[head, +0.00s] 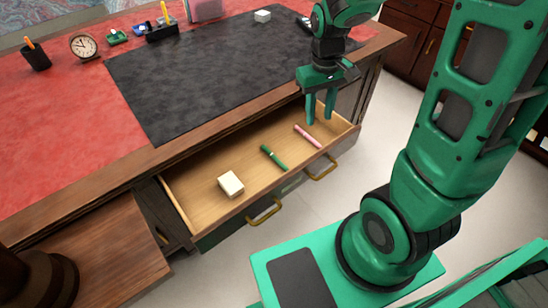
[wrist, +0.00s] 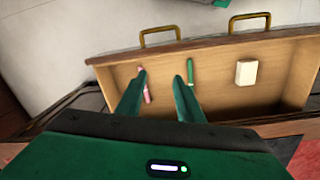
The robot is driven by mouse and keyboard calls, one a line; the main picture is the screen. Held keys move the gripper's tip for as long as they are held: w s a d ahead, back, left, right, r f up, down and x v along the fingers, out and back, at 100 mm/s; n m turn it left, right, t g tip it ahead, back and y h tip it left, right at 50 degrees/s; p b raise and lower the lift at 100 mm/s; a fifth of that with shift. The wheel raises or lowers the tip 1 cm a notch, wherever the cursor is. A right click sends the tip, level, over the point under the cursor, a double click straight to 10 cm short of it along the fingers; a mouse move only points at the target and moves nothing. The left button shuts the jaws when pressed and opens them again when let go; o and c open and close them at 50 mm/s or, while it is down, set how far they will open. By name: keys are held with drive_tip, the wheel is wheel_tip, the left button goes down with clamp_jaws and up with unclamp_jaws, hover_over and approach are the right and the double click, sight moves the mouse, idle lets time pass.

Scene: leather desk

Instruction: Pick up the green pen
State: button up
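The green pen (head: 273,158) lies in the open drawer (head: 208,203), between a pink pen (head: 308,136) and a white block (head: 230,184). In the wrist view the green pen (wrist: 190,72) lies just beyond the tip of my right-hand finger. My gripper (head: 320,120) is above the drawer's right end, near the pink pen and to the right of the green pen. Its fingers are apart with nothing held between them. The wrist view shows my gripper (wrist: 160,80) with the pink pen (wrist: 144,86) partly behind the left finger.
The drawer has raised walls and two brass handles (head: 264,212) at its front. The desk top with its black mat (head: 190,75) is behind the drawer.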

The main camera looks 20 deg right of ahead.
drive_tip(key=w+a+f+n, duration=0.3)
drive_tip(key=w+a+f, duration=0.3)
drive_tip(key=a+f, duration=0.35)
hover_over(276, 158)
drive_tip(key=shift+n+y, duration=0.3)
drive_tip(key=f, duration=0.4)
drive_tip(key=shift+w+a+f, duration=0.2)
drive_tip(key=shift+w+f, duration=0.15)
drive_tip(key=shift+f, duration=0.05)
drive_tip(key=shift+s+d+f, duration=0.15)
drive_tip(key=shift+f, duration=1.45)
drive_tip(key=shift+s+d+f, duration=0.1)
drive_tip(key=shift+s+f, duration=0.05)
drive_tip(key=shift+f, duration=1.45)
clamp_jaws()
